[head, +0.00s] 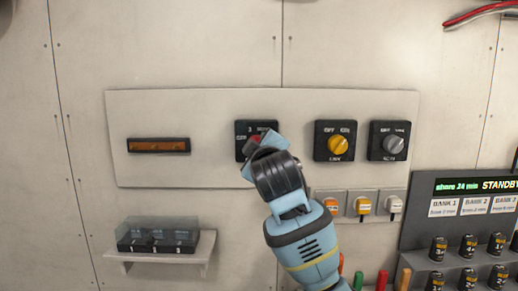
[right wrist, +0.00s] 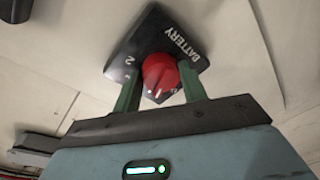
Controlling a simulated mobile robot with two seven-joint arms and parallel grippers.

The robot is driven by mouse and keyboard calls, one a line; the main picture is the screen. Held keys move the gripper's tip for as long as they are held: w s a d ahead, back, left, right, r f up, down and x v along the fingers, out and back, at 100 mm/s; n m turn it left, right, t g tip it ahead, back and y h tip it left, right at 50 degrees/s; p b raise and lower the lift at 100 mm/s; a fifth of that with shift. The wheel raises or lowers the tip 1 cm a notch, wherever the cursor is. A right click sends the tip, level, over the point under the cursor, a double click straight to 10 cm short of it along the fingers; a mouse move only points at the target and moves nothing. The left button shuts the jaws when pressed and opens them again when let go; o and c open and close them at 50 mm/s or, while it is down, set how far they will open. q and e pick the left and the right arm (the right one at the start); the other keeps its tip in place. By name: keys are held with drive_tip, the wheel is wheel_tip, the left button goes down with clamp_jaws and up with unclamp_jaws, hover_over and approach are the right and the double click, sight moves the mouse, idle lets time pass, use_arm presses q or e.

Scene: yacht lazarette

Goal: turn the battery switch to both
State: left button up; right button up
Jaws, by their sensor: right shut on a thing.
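The battery switch (head: 242,128) is a black square plate on the light wall panel, mostly hidden behind my right gripper in the head view. In the right wrist view the plate (right wrist: 150,35) reads "BATTERY" and "2", and its red knob (right wrist: 160,72) shows in the middle. My right gripper (right wrist: 161,88) has its two green fingers on either side of the red knob and is shut on it. In the head view my right gripper (head: 259,146) reaches the switch from below right. The knob's exact setting cannot be read. My left gripper is not in view.
A yellow-knob switch (head: 338,145) and a grey-knob switch (head: 391,144) sit to the right. Tagged small switches (head: 361,205) are below them. An amber display (head: 158,145) is at left, above a shelf (head: 190,259) with a clear-covered box. A battery bank panel (head: 470,192) stands at right.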

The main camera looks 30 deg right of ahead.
drive_tip(key=shift+m, duration=0.3)
drive_tip(key=shift+c, duration=0.2)
drive_tip(key=shift+w+a+f+m+t+h, duration=0.1)
drive_tip(key=shift+m+h, duration=0.05)
drive_tip(key=shift+m, duration=1.25)
drive_tip(key=shift+s+f+m+t+h, duration=0.1)
drive_tip(key=shift+m+h, duration=0.1)
drive_tip(key=shift+m, duration=1.2)
drive_tip(key=shift+w+a+m+t+h, duration=0.1)
drive_tip(key=shift+m+h, duration=0.05)
drive_tip(key=shift+m, duration=1.25)
drive_tip(key=o, duration=1)
drive_tip(key=shift+v, duration=3.95)
